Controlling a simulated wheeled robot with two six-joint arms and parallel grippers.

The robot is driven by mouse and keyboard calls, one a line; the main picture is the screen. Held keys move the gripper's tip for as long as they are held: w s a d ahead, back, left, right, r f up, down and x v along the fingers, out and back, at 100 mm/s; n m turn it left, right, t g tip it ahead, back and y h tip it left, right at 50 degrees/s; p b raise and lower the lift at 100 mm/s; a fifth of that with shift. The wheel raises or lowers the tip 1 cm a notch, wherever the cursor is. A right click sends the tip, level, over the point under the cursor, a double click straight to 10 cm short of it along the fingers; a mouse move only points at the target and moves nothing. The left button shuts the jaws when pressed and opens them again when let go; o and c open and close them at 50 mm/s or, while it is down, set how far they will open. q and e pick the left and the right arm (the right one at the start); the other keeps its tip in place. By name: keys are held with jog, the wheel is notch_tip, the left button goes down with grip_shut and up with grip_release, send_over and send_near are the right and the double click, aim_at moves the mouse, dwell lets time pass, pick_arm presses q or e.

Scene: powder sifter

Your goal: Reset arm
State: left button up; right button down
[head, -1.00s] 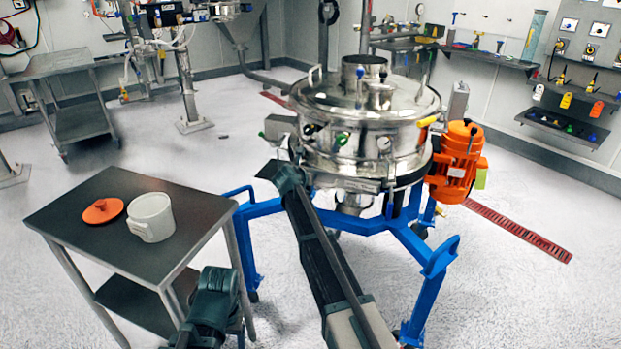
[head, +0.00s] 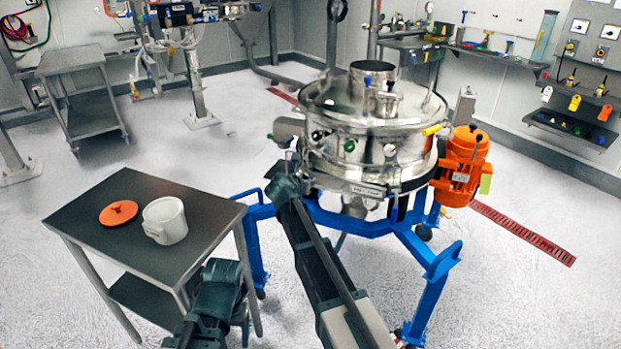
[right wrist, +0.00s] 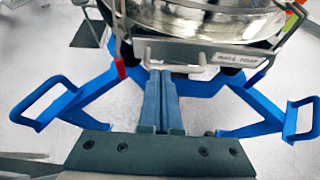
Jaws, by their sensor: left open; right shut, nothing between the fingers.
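My left gripper (head: 222,275) is low in the head view, in front of the side table and apart from the pot. It is open, with nothing seen in it; its fingertips are hard to make out. My right arm reaches up from the bottom of the head view to the sifter. My right gripper (right wrist: 161,75) shows in the right wrist view with its fingers shut together and empty. Its tips lie just in front of the steel sifter's lower rim; I cannot tell whether they touch. The sifter (head: 350,140) stands on a blue frame (head: 437,275).
A dark side table (head: 110,235) at the left holds a white pot (head: 166,222) and an orange lid (head: 118,213). An orange motor (head: 463,168) sits on the sifter's right side. A steel cart (head: 80,90) stands at the back left. Open floor lies at the right.

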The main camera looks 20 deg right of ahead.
jog(key=s+a+m+g+y+p, duration=0.2)
jog(key=s+a+m, duration=0.4)
jog(key=s, duration=0.7)
jog(key=s+a+f+m+g+y+p, duration=0.1)
jog(key=s+a+m+g+p, duration=0.3)
jog(key=s+m, duration=0.6)
jog(key=s+a+m+g+y+p, duration=0.3)
jog(key=s+a+m, duration=0.5)
jog(key=s, duration=0.8)
jog(key=shift+s+f+g, duration=0.25)
jog(key=shift+f+g, duration=0.05)
jog(key=shift+f, duration=0.05)
